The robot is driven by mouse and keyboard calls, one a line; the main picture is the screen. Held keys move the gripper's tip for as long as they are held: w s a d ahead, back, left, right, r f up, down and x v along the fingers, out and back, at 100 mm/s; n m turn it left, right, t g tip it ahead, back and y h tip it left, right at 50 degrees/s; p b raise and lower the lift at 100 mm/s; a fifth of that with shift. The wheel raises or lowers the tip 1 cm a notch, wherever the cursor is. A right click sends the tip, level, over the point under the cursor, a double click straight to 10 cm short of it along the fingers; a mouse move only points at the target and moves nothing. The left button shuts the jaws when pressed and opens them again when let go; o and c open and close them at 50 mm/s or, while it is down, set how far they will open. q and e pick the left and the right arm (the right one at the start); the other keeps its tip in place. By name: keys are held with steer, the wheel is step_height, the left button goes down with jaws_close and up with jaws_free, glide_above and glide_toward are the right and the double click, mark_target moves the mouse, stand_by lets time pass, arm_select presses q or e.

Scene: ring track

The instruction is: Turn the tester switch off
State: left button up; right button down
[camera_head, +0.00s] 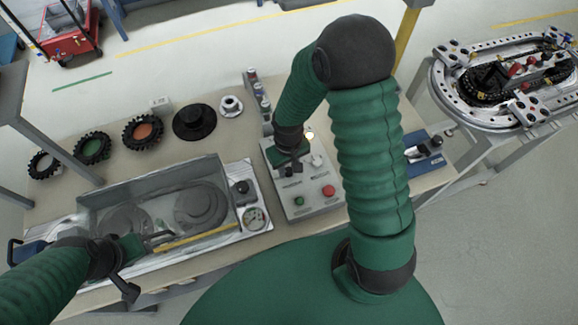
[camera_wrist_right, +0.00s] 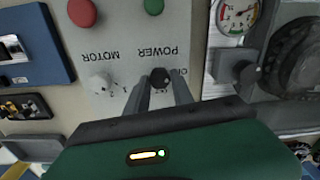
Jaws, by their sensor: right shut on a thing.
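The tester panel (camera_head: 313,208) is a light grey box on the table, below my right arm in the head view. In the right wrist view its face (camera_wrist_right: 118,25) appears upside down, with the labels MOTOR and POWER. The black POWER switch knob (camera_wrist_right: 160,76) sits between the fingertips of my right gripper (camera_wrist_right: 163,90), which is shut on it. In the head view the right gripper (camera_head: 292,162) hides this knob. My left gripper (camera_head: 148,243) is over the front of the metal tray; its finger gap is unclear.
The panel also has a red button (camera_head: 328,190), a green button (camera_head: 298,200), a pale MOTOR knob (camera_wrist_right: 100,83) and a glowing lamp (camera_head: 310,134). A tray (camera_head: 150,185) with a gauge (camera_head: 254,218) is to the left. A blue device (camera_head: 424,150) is to the right.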

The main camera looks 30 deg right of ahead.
steer(key=shift+a, duration=0.2)
steer(key=shift+s+d+m, duration=0.1)
steer(key=shift+d+m, duration=0.2)
steer(key=shift+m, duration=0.5)
steer(key=shift+a+m+p, duration=0.15)
steer(key=shift+m+p, duration=0.25)
steer(key=shift+m, duration=0.8)
steer(key=m, duration=0.2)
steer(key=shift+m+p, duration=0.3)
steer(key=shift+p, duration=0.1)
steer(key=m+p, duration=0.1)
steer(key=m, duration=0.1)
steer(key=shift+m, duration=0.4)
steer(key=m+p, duration=0.2)
steer(key=m, duration=0.2)
steer(key=shift+m, duration=0.3)
arm_select(q)
steer(key=w+p+v, duration=0.1)
steer(key=v, duration=0.5)
steer(key=shift+w+p, duration=0.2)
steer(key=shift+p, duration=0.1)
arm_select(e)
steer(key=shift+m, duration=1.9)
arm_select(q)
steer(key=shift+r, duration=0.2)
arm_select(e)
steer(key=shift+m, duration=0.3)
